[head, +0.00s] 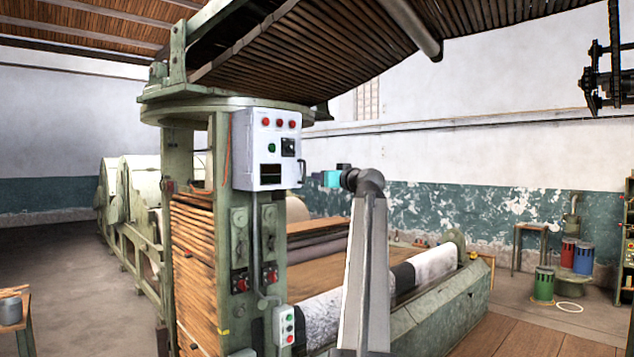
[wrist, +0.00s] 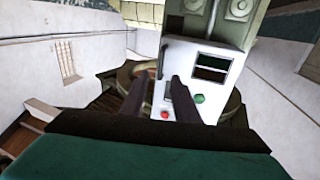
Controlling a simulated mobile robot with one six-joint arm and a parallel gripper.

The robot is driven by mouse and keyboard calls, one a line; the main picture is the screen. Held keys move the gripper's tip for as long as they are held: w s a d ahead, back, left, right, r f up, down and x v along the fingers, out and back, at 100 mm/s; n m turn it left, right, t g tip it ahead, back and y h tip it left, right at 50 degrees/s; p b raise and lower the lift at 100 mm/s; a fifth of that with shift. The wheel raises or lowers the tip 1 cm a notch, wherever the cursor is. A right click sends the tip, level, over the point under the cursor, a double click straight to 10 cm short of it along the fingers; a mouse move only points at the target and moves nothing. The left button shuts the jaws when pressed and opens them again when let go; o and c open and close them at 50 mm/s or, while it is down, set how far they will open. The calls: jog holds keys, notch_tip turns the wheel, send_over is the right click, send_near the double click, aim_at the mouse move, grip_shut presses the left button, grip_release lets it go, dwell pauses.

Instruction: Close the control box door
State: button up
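The control box (head: 266,148) is a pale grey box high on the green machine post, with red buttons, a green button, a dark switch and a dark window on its front. A dark handle (head: 301,172) is on its right edge. I cannot tell how far the door stands from the box. My gripper (head: 316,178) is just right of the handle, small and dark. In the wrist view the box (wrist: 212,48) appears upside down. My gripper (wrist: 158,80) has its two dark fingers apart, with the handle (wrist: 162,60) seen between and beyond their tips. I see no clear contact.
A roof of wooden slats (head: 300,50) hangs above the box. Below are the machine's rollers (head: 430,262) and a small push-button box (head: 284,326). Red, blue and green cans (head: 544,284) stand at the far right. Open floor (head: 60,260) lies on the left.

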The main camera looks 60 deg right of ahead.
jog(key=shift+b+v, duration=0.3)
jog(key=shift+v, duration=1.05)
